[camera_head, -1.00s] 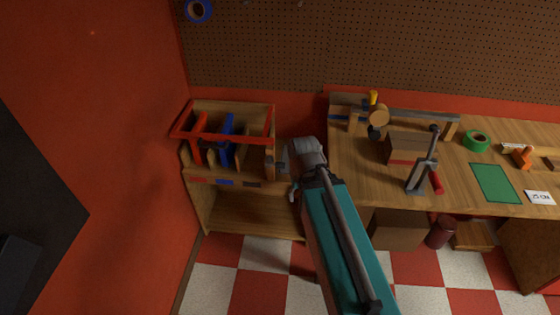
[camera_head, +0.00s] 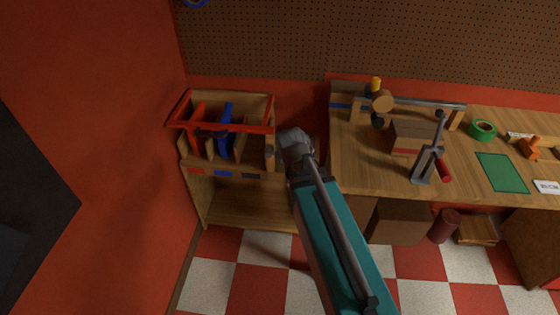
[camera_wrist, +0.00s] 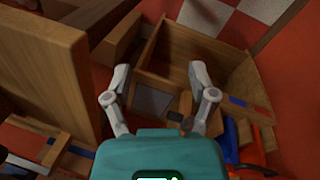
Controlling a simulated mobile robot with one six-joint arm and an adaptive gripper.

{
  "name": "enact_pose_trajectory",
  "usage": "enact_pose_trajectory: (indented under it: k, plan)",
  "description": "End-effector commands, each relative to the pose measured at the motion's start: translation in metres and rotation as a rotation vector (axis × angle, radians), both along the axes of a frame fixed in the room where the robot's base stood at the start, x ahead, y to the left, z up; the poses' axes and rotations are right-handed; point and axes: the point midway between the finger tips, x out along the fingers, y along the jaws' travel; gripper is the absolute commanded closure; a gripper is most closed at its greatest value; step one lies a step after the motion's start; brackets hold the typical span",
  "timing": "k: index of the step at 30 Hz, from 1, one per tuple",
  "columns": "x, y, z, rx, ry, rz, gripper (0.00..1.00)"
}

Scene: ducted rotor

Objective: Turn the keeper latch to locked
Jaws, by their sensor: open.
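The wooden rack (camera_head: 228,172) stands left of the workbench, with a red frame (camera_head: 183,108) over its top and red (camera_head: 197,132) and blue (camera_head: 227,125) upright pieces inside. A small dark part (camera_head: 270,150) at the rack's right post may be the keeper latch; I cannot tell its turn position. My gripper (camera_wrist: 160,72) is open in the wrist view, with fingers spread and nothing held. A dark tab (camera_wrist: 174,116) by a wooden post shows between the fingers, near the palm. In the head view my wrist is just right of the post and hides the fingertips.
The workbench (camera_head: 370,170) is close on the right, with a clamp-like tool (camera_head: 427,163), a wooden box (camera_head: 415,138), green tape (camera_head: 483,129) and a green mat (camera_head: 502,172). The red wall (camera_head: 110,110) bounds the left. The checkered floor in front is open.

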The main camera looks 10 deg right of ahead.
Motion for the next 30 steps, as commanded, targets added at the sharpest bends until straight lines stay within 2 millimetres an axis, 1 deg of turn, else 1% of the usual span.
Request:
enact_pose_trajectory:
  k: [1,9,15,20,26,30]
  plan:
    - [0.009,-0.001,-0.019,-0.039,-0.004,0.008,0.27]
    - [0.043,-0.007,-0.058,-0.268,-0.037,0.048,0.27]
    - [0.069,-0.006,-0.081,-0.438,-0.073,0.079,0.27]
    - [0.090,-0.002,-0.096,-0.570,-0.108,0.102,0.27]
    - [0.116,0.009,-0.111,-0.735,-0.160,0.133,0.27]
    - [0.133,0.021,-0.120,-0.849,-0.202,0.154,0.27]
